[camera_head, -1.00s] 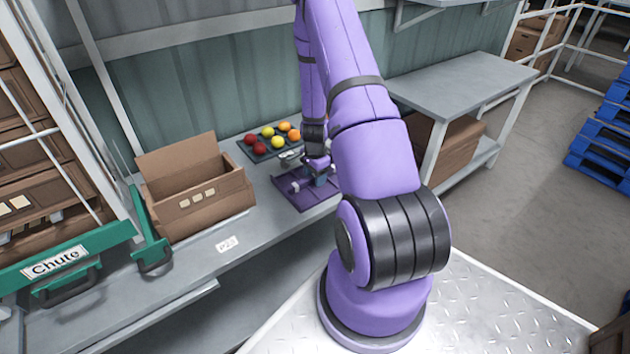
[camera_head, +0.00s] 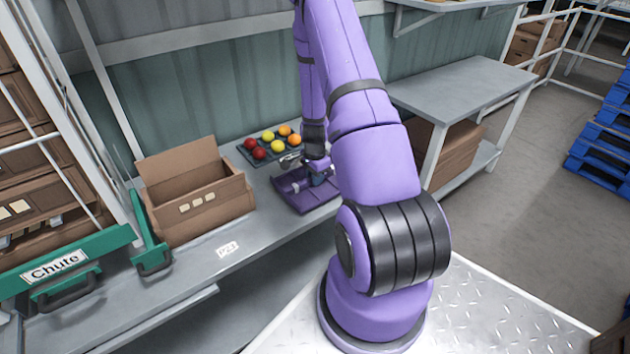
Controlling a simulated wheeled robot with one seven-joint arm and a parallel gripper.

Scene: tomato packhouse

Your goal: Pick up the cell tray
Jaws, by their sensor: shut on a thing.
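A shallow purple tray (camera_head: 293,203) is at the front edge of the grey bench, partly behind my arm. My gripper (camera_head: 319,180) is over its right part, shut on it; the fingertips are small and partly hidden. The purple tray seems slightly off the bench, but the gap is hard to see. A small pale thing (camera_head: 296,187) shows at its left part, too small to make out. Just behind it, a dark tray (camera_head: 247,157) holds several red, yellow and orange tomatoes, each apart from the others.
An open cardboard box (camera_head: 200,205) stands left of the trays, with a printed label (camera_head: 228,248) on the bench before it. A green chute frame (camera_head: 70,262) is at far left. A grey side table (camera_head: 455,88) stands at right with a carton beneath. Blue pallets (camera_head: 600,140) stand far right.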

